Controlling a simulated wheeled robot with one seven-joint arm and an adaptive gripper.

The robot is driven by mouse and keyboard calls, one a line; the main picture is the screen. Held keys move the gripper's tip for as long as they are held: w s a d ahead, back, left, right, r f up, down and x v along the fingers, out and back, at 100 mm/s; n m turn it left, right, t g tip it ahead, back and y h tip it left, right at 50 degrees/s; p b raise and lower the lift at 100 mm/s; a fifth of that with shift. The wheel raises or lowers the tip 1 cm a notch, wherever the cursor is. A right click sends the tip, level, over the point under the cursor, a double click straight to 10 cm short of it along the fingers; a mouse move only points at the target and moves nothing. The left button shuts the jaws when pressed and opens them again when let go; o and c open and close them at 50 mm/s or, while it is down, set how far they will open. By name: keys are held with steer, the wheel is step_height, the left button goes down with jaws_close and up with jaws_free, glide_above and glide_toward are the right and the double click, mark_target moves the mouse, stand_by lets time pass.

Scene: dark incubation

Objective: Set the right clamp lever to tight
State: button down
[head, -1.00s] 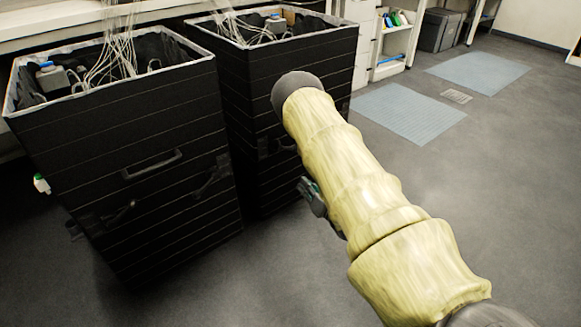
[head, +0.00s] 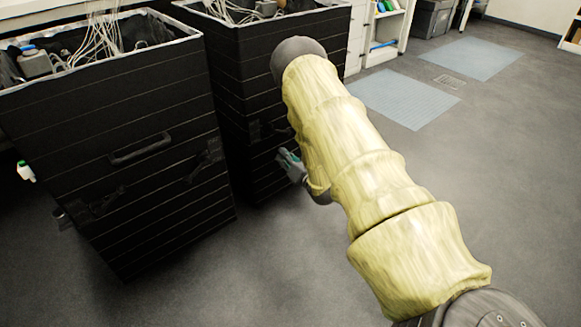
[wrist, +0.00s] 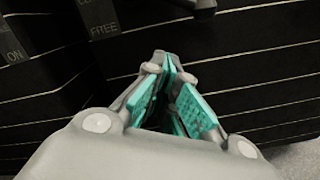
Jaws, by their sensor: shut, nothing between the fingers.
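My gripper (head: 284,157) is shut and empty, with its teal pads together, close to the lower front of the right black box (head: 265,75). In the wrist view the closed fingers (wrist: 172,72) point at a dark striped panel (wrist: 245,60). A grey plate (wrist: 99,16) reading "FREE" sits above the fingers. A dark rounded bar end (wrist: 203,8), possibly a lever, is cut off at the top, apart from the fingers. The left black box (head: 110,110) has a dark lever-like fitting (head: 207,160) on its right front and another (head: 100,203) lower left. My arm hides part of the right box.
A second plate (wrist: 15,50) reading "ON" lies at the left of the wrist view. A handle (head: 140,148) juts from the left box. A small white-green bottle (head: 26,171) is at its left side. The floor (head: 480,180) right of my arm is clear.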

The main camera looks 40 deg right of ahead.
mark_target(280, 132)
steer(key=shift+w+d+r+b, duration=0.25)
steer(key=shift+w+d+r, duration=0.1)
steer(key=shift+r, duration=0.25)
steer(key=shift+w+d+r+b, duration=0.2)
steer(key=shift+w+r+b, duration=0.15)
steer(key=shift+r, duration=0.2)
steer(key=shift+w+d+r+b, duration=0.2)
steer(key=shift+w+d+r, duration=0.15)
steer(key=shift+r, duration=0.25)
steer(key=shift+w, duration=0.1)
steer(key=shift+d+r, duration=0.1)
steer(key=shift+d, duration=0.1)
steer(key=shift+a, duration=0.1)
